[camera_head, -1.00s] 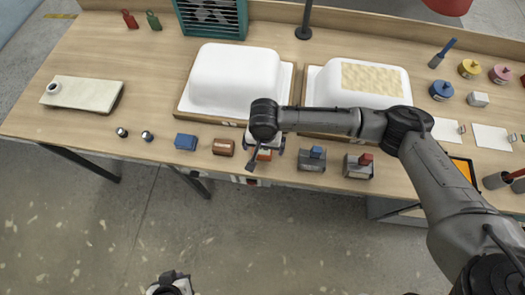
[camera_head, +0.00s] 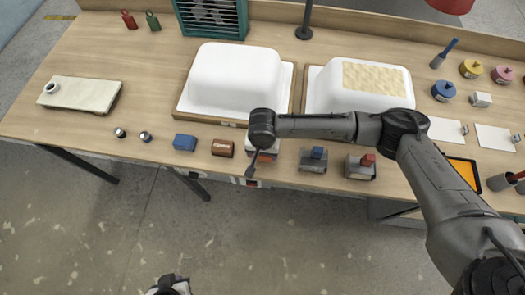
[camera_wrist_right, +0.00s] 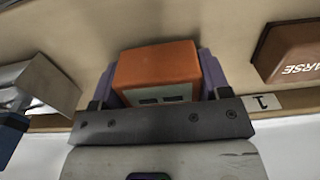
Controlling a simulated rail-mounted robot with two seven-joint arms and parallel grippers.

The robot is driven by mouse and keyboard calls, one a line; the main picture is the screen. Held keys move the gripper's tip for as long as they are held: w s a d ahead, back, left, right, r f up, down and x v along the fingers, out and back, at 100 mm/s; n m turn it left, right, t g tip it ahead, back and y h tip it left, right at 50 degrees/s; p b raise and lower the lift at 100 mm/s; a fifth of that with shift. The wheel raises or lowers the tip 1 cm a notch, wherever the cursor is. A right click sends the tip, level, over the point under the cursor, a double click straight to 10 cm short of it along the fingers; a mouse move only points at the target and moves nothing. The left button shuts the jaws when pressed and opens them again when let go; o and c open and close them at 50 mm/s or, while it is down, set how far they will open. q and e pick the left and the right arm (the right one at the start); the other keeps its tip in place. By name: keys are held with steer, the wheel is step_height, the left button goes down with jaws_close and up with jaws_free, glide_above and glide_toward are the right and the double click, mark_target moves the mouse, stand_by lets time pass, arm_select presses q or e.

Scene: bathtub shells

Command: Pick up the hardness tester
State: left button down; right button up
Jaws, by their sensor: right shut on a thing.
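The hardness tester appears to be the small orange block (camera_wrist_right: 158,66) with a pale panel and two dark windows. It sits between the purple-grey fingers of my right gripper (camera_wrist_right: 157,78) in the right wrist view. The fingers are shut on its two sides. In the head view my right gripper (camera_head: 263,154) is low at the table's front edge, and a bit of orange shows under the wrist, which hides most of it. I cannot tell whether the block is clear of the table. My left gripper (camera_head: 170,287) is cut off at the bottom edge, away from the table.
A brown block marked COARSE (camera_wrist_right: 295,52) and a grey block (camera_wrist_right: 38,88) flank the gripper. A blue block (camera_head: 184,142) lies farther left. Two white tub shells (camera_head: 235,78) (camera_head: 330,95) stand behind.

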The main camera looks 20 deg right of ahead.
steer(key=c, duration=0.4)
steer(key=shift+c, duration=0.2)
steer(key=shift+r, duration=0.1)
step_height(320, 180, up, 10)
steer(key=p, duration=0.2)
steer(key=shift+f+p, duration=0.2)
steer(key=shift+p, duration=0.15)
steer(key=shift+r, duration=0.1)
